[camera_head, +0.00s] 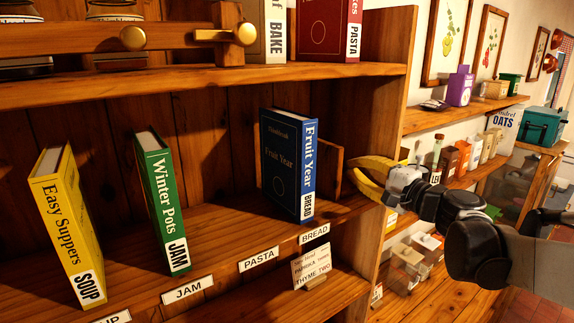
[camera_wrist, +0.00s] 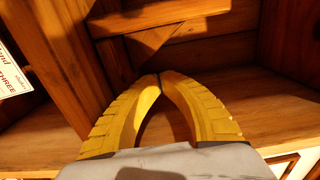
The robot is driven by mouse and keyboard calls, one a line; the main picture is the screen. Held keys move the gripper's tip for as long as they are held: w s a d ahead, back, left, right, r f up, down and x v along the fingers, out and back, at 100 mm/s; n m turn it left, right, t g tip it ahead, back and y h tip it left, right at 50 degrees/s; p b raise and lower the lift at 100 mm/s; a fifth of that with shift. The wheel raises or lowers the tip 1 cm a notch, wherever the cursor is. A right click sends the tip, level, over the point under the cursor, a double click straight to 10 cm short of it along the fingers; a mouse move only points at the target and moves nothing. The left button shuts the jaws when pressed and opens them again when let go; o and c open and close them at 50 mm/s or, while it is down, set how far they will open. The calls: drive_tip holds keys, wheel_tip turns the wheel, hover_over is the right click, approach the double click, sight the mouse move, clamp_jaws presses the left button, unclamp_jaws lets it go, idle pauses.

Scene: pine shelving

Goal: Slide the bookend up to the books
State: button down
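A blue book, Fruit Year (camera_head: 285,160), stands upright on the middle shelf above the BREAD label. A wooden bookend (camera_head: 334,168) stands just right of it, partly hidden behind the book; I cannot tell whether they touch. A green book, Winter Pots (camera_head: 163,200), and a yellow book, Easy Suppers (camera_head: 68,220), stand apart further left, both leaning. My gripper (camera_head: 352,172), with yellow fingers, is at the right end of this shelf, right of the bookend. In the wrist view the fingertips (camera_wrist: 160,76) meet with nothing between them. A wooden piece (camera_wrist: 155,18) lies beyond them, probably the bookend.
The shelf's right side panel (camera_head: 390,120) is close to my gripper. The shelf above (camera_head: 200,83) holds jars and more books. Name labels run along the front edge, and a recipe card (camera_head: 311,267) stands below. Gaps lie between the three books.

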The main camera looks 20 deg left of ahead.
sight(336, 175)
idle(0.5)
drive_tip(key=shift+s+a, duration=0.8)
drive_tip(key=shift+s, duration=0.2)
drive_tip(key=shift+s+a, duration=0.75)
drive_tip(key=shift+s, duration=0.2)
drive_tip(key=shift+s+a, duration=0.1)
drive_tip(key=shift+s, duration=0.05)
drive_tip(key=shift+s+a, duration=1.2)
drive_tip(key=shift+s, duration=0.3)
drive_tip(key=shift+w+d, duration=0.95)
drive_tip(key=shift+w, duration=0.3)
drive_tip(key=shift+s, duration=0.1)
drive_tip(key=v, duration=1.2)
drive_tip(key=shift+p, duration=0.3)
